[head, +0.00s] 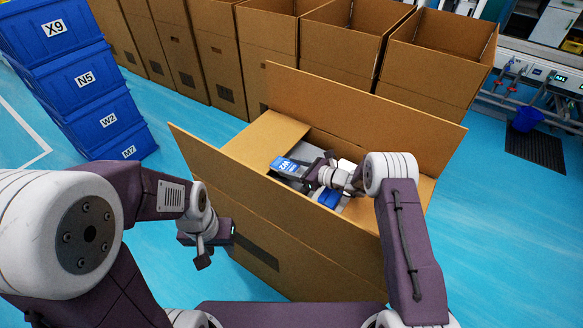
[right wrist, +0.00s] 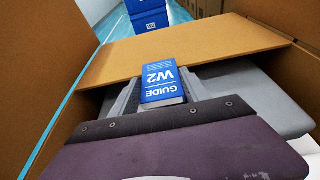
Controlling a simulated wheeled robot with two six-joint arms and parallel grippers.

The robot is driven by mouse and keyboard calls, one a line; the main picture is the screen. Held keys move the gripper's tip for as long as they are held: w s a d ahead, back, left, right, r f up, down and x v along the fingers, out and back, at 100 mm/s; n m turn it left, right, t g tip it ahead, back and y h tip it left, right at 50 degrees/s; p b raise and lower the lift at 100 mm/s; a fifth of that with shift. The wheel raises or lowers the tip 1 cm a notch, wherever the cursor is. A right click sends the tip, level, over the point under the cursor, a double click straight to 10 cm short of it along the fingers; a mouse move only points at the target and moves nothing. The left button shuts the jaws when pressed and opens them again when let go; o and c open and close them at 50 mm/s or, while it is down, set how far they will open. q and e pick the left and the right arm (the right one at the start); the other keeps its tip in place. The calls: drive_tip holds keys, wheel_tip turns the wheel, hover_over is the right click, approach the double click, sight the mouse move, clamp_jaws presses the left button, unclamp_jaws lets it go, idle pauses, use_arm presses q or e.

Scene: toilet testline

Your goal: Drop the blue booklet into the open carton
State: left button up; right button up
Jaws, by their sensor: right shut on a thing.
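The blue booklet (head: 286,165), marked GUIDE W2, is held by my right gripper (head: 300,171) inside the walls of the open carton (head: 215,185). In the right wrist view the booklet (right wrist: 160,75) sits between the two grey fingers (right wrist: 160,92), which are shut on it. Its far end points to a carton wall. The carton's flaps stand open, and grey and white contents show below the gripper. My left gripper (head: 216,246) hangs empty outside the carton's front left wall, with its fingers apart.
A blue item (head: 327,196) lies among the carton's contents, partly hidden by my right arm. Stacked blue crates (head: 85,95) stand at the left. A row of open cartons (head: 335,45) stands behind. Blue floor is free between the crates and the carton.

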drive_tip(key=shift+f, duration=0.15)
drive_tip(key=o, duration=1.4)
drive_tip(key=shift+r, duration=0.2)
drive_tip(key=shift+d+r+p, duration=0.15)
drive_tip(key=shift+r+p, duration=0.65)
drive_tip(key=shift+p, duration=0.15)
drive_tip(key=v, duration=1.1)
drive_tip(key=shift+s+d+f, duration=0.1)
drive_tip(key=shift+s+d, duration=0.15)
drive_tip(key=shift+s, duration=0.05)
